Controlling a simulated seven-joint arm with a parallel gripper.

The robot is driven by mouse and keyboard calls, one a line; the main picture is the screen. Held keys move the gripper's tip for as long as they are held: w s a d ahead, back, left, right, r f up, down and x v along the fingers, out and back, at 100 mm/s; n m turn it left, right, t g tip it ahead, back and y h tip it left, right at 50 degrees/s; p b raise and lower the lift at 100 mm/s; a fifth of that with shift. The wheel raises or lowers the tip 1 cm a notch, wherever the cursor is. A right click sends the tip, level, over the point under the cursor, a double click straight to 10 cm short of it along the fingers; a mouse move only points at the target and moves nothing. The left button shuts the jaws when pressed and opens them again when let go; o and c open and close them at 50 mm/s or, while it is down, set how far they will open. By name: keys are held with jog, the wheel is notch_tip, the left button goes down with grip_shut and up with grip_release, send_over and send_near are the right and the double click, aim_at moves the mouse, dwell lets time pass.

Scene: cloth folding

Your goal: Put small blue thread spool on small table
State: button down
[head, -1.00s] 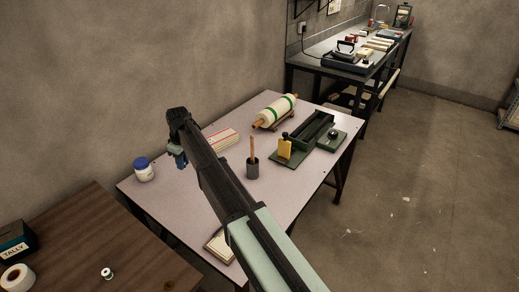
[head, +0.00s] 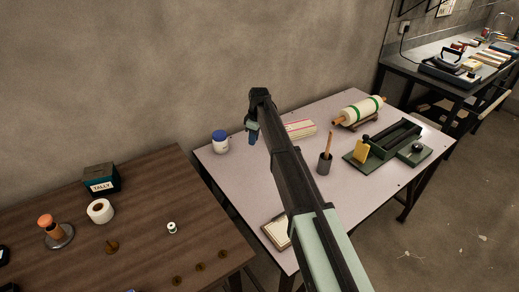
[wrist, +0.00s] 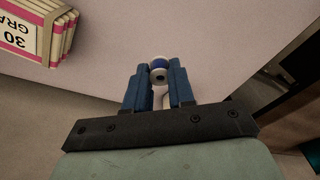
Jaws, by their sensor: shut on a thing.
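In the wrist view my gripper (wrist: 158,78) is shut on a small thread spool (wrist: 158,66) with white ends and a blue middle. The spool sits between the blue fingertips, with the pale tabletop behind it. In the head view my gripper (head: 252,134) points down over the far left part of the pale table (head: 232,172), just right of a blue-lidded jar; the spool is too small to make out there. Its height above the table is hard to tell. A brown wooden table (head: 140,185) stands to the left. I cannot tell which is the small table.
On the pale table are the white jar (head: 220,143), a striped stack (head: 299,128), a pencil cup (head: 324,163), a roller (head: 360,112) and a green device (head: 385,145). The wooden table holds a TALLY box (head: 101,180), a white roll (head: 100,211) and a small white spool (head: 172,228).

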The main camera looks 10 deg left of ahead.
aim_at(253, 155)
jog(key=shift+f, duration=3.35)
jog(key=shift+f, duration=0.15)
jog(key=c, duration=1)
grip_release()
jog(key=shift+o, duration=0.2)
notch_tip(253, 155, up, 12)
jog(key=d, duration=0.1)
jog(key=shift+s+d, duration=0.15)
jog(key=shift+d, duration=0.05)
